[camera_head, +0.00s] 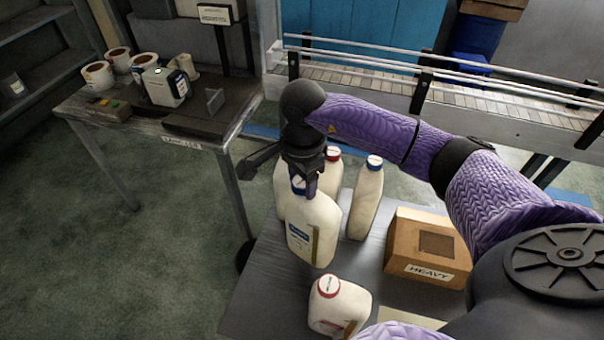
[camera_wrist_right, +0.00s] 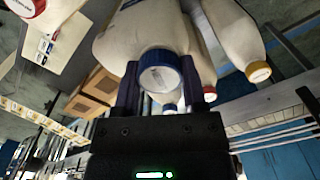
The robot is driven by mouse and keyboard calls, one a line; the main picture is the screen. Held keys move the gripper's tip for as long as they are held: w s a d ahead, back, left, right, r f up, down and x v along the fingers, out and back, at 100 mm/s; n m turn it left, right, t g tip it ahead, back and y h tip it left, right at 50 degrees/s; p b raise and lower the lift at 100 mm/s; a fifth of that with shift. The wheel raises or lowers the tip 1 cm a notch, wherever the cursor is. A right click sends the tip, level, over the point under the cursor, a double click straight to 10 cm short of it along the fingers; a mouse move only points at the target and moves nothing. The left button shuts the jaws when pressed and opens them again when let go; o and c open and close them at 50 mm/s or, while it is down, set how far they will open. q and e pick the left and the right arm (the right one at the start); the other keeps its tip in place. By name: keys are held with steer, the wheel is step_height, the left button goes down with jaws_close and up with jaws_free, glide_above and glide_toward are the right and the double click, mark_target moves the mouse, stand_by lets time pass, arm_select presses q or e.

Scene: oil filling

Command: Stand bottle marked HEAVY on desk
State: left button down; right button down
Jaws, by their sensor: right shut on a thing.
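My right gripper (camera_head: 308,184) points down and is shut on the neck of a white bottle with a blue cap (camera_head: 313,230). In the wrist view the blue cap (camera_wrist_right: 160,72) sits between the two fingers. This bottle is over the grey desk (camera_head: 262,275); I cannot tell whether its base touches. Its label is too small to read. The word HEAVY is legible on a card on the front of a cardboard box (camera_head: 405,252), to the right of the bottle. A red-capped bottle (camera_head: 338,308) stands at the front of the desk. My left gripper is out of view.
Close behind the held bottle are a red-capped bottle (camera_head: 331,168), a blue-capped one (camera_head: 366,200) and a partly hidden one (camera_head: 281,192). A railed conveyor (camera_head: 470,103) runs behind.

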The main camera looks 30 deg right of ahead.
step_height(320, 180, down, 7)
steer(key=b, duration=0.5)
steer(key=shift+r, duration=0.15)
steer(key=shift+f+b, duration=0.45)
steer(key=shift+f, duration=0.15)
steer(key=shift+f+b, duration=0.1)
steer(key=shift+b, duration=0.2)
